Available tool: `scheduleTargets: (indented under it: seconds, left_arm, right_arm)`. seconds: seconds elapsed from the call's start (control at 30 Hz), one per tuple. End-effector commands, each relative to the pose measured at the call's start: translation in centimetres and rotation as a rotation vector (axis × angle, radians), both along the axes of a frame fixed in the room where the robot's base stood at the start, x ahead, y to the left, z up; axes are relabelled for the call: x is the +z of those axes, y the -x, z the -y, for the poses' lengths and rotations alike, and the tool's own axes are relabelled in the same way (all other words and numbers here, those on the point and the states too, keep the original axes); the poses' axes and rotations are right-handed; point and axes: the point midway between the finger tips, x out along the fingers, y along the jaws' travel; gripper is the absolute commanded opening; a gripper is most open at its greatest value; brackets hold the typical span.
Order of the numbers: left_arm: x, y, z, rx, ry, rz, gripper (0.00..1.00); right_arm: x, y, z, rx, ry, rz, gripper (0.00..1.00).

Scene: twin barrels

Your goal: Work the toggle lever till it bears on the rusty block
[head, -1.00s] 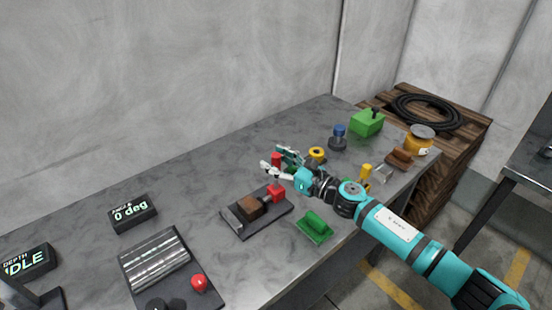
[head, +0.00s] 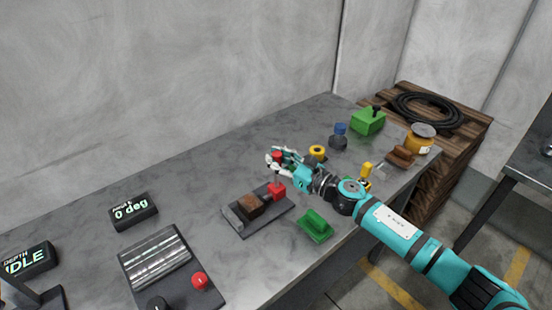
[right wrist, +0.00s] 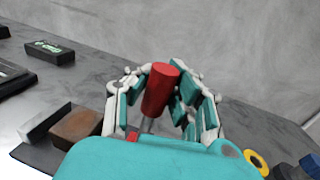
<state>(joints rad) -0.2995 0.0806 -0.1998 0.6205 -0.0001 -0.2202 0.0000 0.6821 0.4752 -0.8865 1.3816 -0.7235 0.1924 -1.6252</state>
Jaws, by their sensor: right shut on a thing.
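The toggle lever has a red cylindrical grip (right wrist: 160,88) on a thin metal rod, standing roughly upright in the right wrist view. It also shows in the head view (head: 277,157), above a red base block (head: 277,191). My right gripper (head: 279,160) is shut on this red grip, with fingers on both sides of it. The rusty block (head: 250,205) sits on the dark base plate (head: 264,222), left of the lever and beside a grey steel block (head: 233,216). The rusty block also shows in the right wrist view (right wrist: 77,127). My left gripper is not in view.
A green block (head: 316,226) lies near the front edge. A yellow ring (head: 317,152), a blue-topped item (head: 339,138) and a green box (head: 368,121) stand further right. Left are an angle display (head: 133,212) and a fixture with a red knob (head: 199,281).

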Motion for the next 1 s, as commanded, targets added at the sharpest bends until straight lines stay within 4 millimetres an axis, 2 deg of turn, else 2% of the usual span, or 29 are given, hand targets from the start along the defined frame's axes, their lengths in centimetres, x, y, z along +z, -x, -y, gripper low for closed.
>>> scheduleTargets:
  seconds: [0.37, 0.47, 0.7, 0.8, 1.0]
  left_arm:
    - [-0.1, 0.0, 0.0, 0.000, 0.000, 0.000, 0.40]
    - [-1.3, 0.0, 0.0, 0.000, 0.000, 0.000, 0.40]
    - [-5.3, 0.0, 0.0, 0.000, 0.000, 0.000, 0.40]
    - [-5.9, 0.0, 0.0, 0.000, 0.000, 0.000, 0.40]
    - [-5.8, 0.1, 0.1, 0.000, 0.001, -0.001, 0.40]
  right_arm:
    - [-0.4, 0.1, 0.2, 0.001, 0.000, -0.007, 0.00]
    - [-1.0, -0.3, 0.7, 0.000, -0.045, -0.040, 0.00]
    - [-2.0, -2.1, 3.2, -0.002, -0.297, -0.224, 0.00]
    - [-2.2, -2.5, 3.8, -0.001, -0.366, -0.277, 0.00]
    - [-2.0, -2.7, 4.2, -0.002, -0.398, -0.303, 0.00]
